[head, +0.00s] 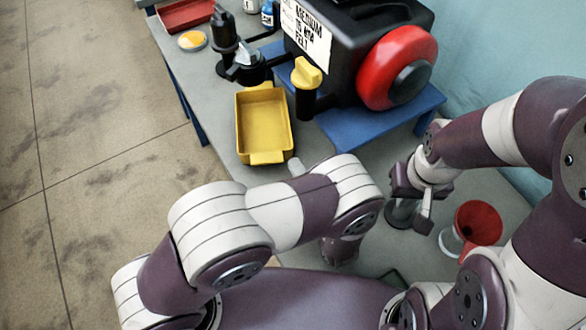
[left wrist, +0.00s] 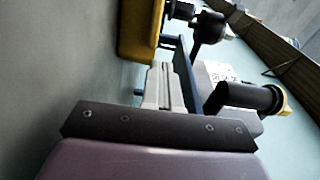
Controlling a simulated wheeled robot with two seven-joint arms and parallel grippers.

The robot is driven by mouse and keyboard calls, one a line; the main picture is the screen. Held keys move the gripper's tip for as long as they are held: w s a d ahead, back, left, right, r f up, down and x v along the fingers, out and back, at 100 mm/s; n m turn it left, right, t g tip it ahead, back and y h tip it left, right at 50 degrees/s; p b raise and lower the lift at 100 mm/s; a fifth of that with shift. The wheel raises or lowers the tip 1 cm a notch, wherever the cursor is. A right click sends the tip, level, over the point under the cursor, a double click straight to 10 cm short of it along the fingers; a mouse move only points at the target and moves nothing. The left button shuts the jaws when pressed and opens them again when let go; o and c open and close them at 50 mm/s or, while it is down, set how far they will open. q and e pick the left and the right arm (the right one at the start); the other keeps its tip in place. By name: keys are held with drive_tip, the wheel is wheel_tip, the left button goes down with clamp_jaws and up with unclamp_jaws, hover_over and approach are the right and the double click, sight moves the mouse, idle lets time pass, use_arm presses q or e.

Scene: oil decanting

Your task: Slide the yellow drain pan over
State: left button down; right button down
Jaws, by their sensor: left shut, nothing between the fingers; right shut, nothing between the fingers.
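The yellow drain pan (head: 280,152) lies on the grey bench in the head view, left of the black spout with a yellow cap (head: 307,75). Its yellow side also shows at the top of the left wrist view (left wrist: 140,32). My left gripper (left wrist: 163,75) is shut and empty, its fingers pointing toward the pan with a small gap seeming to remain. In the head view only a pale fingertip part (head: 296,167) shows beside the pan's near right corner; my arm hides the rest. My right gripper (head: 424,218) is shut and empty, low over the bench at the right.
A black machine (head: 345,50) with a red wheel stands on a blue stand (head: 345,127) behind the spout. A black tool (head: 224,45) stands beyond the pan. A red funnel (head: 479,222) is near my right gripper. The bench's left edge runs close beside the pan.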

use_arm(q)
drive_tip(key=shift+a+f, duration=0.1)
drive_tip(key=shift+f, duration=0.5)
drive_tip(key=shift+w+a+r, duration=0.15)
drive_tip(key=shift+a+r, duration=0.05)
drive_tip(key=shift+a, duration=0.25)
drive_tip(key=shift+a+p, duration=0.1)
drive_tip(key=shift+p, duration=0.2)
drive_tip(key=shift+w+a, duration=0.15)
drive_tip(key=shift+a, duration=0.2)
drive_tip(key=shift+a+r+p, duration=0.15)
drive_tip(key=shift+a+p, duration=0.15)
drive_tip(key=shift+a, duration=0.15)
drive_tip(key=shift+d, duration=0.1)
